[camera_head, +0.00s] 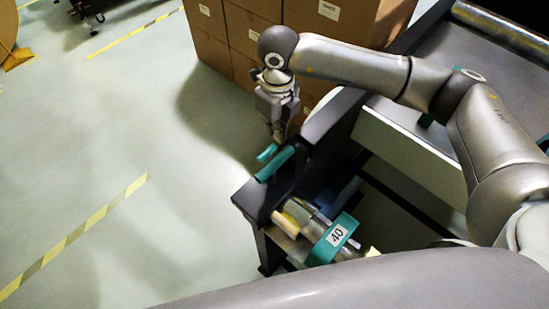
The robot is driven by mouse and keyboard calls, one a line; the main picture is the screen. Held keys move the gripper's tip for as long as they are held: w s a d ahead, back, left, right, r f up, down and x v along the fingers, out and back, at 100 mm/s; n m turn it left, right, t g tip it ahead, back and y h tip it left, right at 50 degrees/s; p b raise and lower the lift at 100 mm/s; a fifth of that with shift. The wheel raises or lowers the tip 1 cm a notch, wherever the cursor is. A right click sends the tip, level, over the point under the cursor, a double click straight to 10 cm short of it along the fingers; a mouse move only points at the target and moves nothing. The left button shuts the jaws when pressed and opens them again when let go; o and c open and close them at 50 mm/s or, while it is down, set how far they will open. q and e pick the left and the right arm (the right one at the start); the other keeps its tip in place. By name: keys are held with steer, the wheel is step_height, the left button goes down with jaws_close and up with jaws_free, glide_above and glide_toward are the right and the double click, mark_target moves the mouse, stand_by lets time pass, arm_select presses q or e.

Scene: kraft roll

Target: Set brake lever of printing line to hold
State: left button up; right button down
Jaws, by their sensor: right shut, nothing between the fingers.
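The printing line (258,200) is a dark frame at the right, with a teal lever-like part (275,164) on its near end; I take this to be the brake lever. A smaller teal piece (266,152) shows just beside it. My right gripper (279,137) points down, shut and empty, just above and behind the teal part. Whether the fingertips touch it I cannot tell. My left gripper is not in view.
Stacked cardboard boxes (240,45) stand behind the gripper. A metal roller with a teal band marked 40 (333,238) sits lower in the frame. Open floor (130,120) with yellow-black tape (75,235) lies at left.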

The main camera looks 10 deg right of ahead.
step_height(320, 180, down, 9)
steer(key=shift+f+p, duration=0.1)
steer(key=shift+p, duration=0.8)
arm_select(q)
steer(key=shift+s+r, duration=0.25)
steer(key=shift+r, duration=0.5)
arm_select(e)
steer(key=shift+w+f, duration=0.1)
steer(key=shift+f, duration=0.45)
